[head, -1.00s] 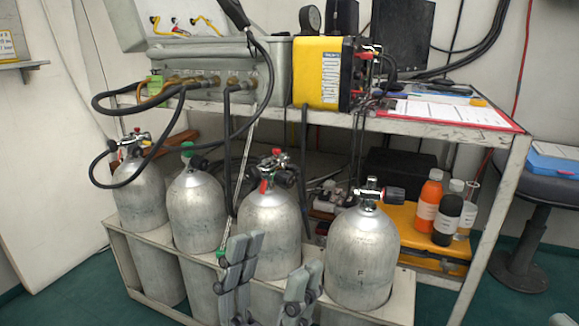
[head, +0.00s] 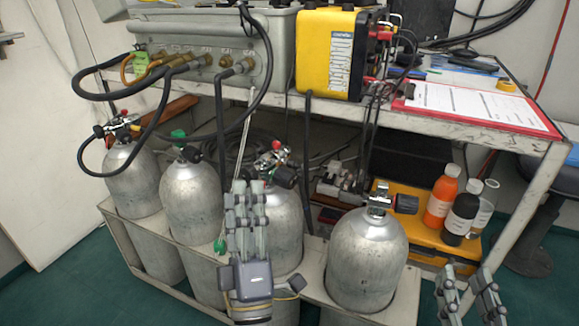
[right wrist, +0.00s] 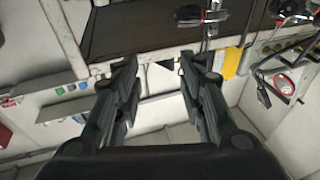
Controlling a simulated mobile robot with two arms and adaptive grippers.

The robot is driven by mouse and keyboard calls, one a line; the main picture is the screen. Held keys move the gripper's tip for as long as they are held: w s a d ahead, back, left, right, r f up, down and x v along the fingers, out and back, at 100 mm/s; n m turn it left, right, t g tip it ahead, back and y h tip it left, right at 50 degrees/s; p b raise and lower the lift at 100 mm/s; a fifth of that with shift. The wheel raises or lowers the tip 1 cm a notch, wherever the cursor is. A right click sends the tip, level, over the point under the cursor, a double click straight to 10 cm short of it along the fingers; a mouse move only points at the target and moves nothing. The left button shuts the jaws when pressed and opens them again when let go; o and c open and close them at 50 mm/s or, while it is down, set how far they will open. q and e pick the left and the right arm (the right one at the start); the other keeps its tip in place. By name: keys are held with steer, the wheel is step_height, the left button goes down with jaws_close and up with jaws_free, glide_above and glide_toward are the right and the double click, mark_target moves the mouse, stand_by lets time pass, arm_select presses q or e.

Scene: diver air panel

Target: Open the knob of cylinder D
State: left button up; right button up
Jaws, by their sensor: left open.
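Several grey cylinders stand in a rack (head: 118,232) in the head view: one at far left (head: 133,183), one with a green-topped valve (head: 188,192), one (head: 288,228) partly behind my left gripper, and one at right (head: 367,262). I cannot read which is cylinder D. Black knobs show on the green-topped valve (head: 191,154), the third valve (head: 286,176) and the right valve (head: 406,203). My left gripper (head: 247,188) is open and empty in front of the second and third cylinders. My right gripper (head: 466,272) is open and empty, right of the right cylinder.
A bench with a grey panel box (head: 190,28), a yellow unit (head: 328,55) and a red clipboard (head: 478,105) stands above the cylinders. Black hoses (head: 221,120) hang among the valves. Bottles (head: 441,200) stand on a yellow case (head: 418,245) at right.

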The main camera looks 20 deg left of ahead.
mark_target(288, 186)
arm_select(q)
steer(key=w+d+f+n+g+h+p, duration=0.2)
steer(key=w+d+f+g+h+p, duration=0.2)
steer(key=w+f+h, duration=0.4)
arm_select(e)
steer(key=s+d+f+g+h, duration=0.2)
steer(key=s+f+g, duration=0.25)
steer(key=f, duration=0.35)
steer(key=s+d+f+g+h, duration=0.1)
steer(key=s+d+f+g, duration=0.15)
steer(key=f+g, duration=0.45)
arm_select(q)
steer(key=shift+y, duration=0.6)
steer(key=x, duration=0.9)
steer(key=shift+w+d+f+b, duration=0.1)
steer(key=shift+w+f+b, duration=0.1)
steer(key=shift+b, duration=0.1)
steer(key=shift+w+a+r, duration=0.15)
steer(key=shift+w+a, duration=0.05)
steer(key=shift+w, duration=0.35)
arm_select(e)
steer(key=shift+w+a+r+t+y, duration=0.1)
steer(key=shift+w+a+r+t, duration=0.2)
steer(key=shift+w+r+t, duration=0.3)
steer(key=shift+w+a+r+t+y, duration=0.1)
steer(key=shift+w+a+r+t, duration=0.2)
steer(key=shift+w+r+t, duration=0.25)
steer(key=shift+w+a+r+t+y, duration=0.1)
steer(key=shift+w+a+r+t, duration=0.3)
steer(key=shift+w+t, duration=0.35)
